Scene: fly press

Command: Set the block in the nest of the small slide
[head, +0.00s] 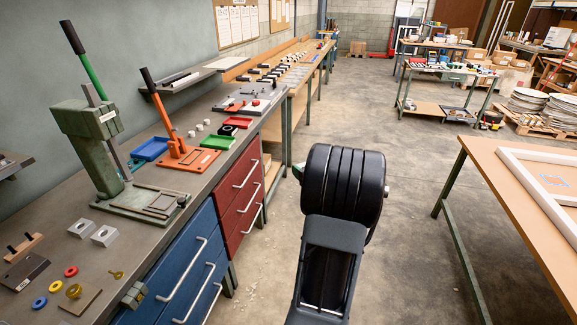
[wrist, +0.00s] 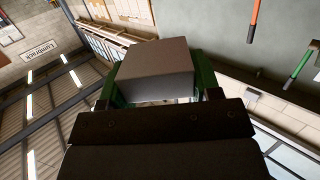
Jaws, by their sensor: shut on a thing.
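In the wrist view a plain grey block (wrist: 155,72) sits between the green fingers of my gripper (wrist: 156,82), which is shut on it. In the head view my black arm hides the block and most of the gripper; a bit of green shows at its left edge. The green fly press (head: 95,140) stands on the bench at left, its green-handled lever raised. On its base plate lies a small framed slide (head: 150,201); its nest is too small to make out clearly. My gripper is right of the press, beyond the bench front.
Two grey blocks with holes (head: 104,236) lie left of the press base. Coloured rings (head: 71,271) and brass parts lie nearer. An orange lever press (head: 185,152) and blue tray (head: 150,149) stand behind. A wooden-topped table (head: 500,185) is at right.

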